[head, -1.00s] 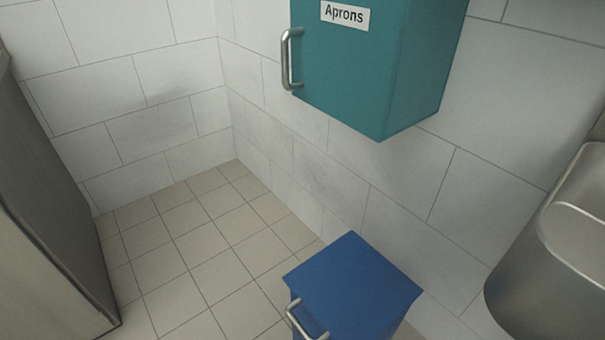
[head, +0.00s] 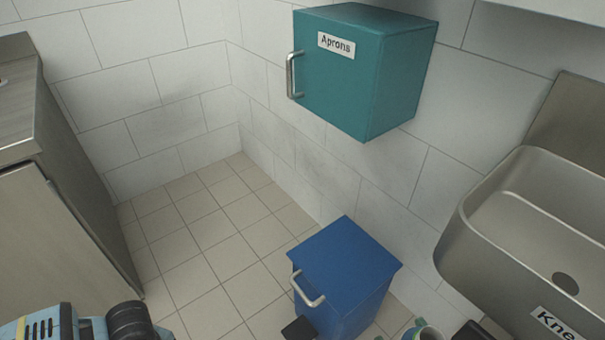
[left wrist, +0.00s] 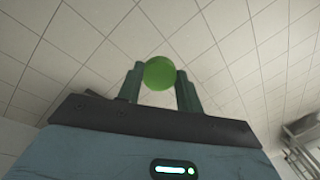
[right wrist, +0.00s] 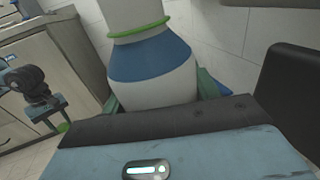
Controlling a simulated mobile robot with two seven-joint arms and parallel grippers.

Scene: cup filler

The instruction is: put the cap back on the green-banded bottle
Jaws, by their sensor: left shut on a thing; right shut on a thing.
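My right gripper (right wrist: 158,92) is shut around the bottle (right wrist: 150,62), which is white with a wide blue band and a thin green ring. One end of the bottle is cut off by the right wrist view's top edge. In the head view, only a small part of the bottle (head: 430,334) and my right gripper (head: 417,327) shows at the bottom edge. My left gripper (left wrist: 160,76) is shut on a round green cap (left wrist: 159,73). The cap also shows small in the right wrist view (right wrist: 63,128), apart from the bottle.
A blue bin (head: 345,265) with a handle stands on the tiled floor by the wall. A teal cabinet labelled Aprons (head: 365,80) hangs above it. A steel sink (head: 530,220) is at the right and a steel counter unit (head: 60,220) at the left. Open floor (head: 200,240) lies between.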

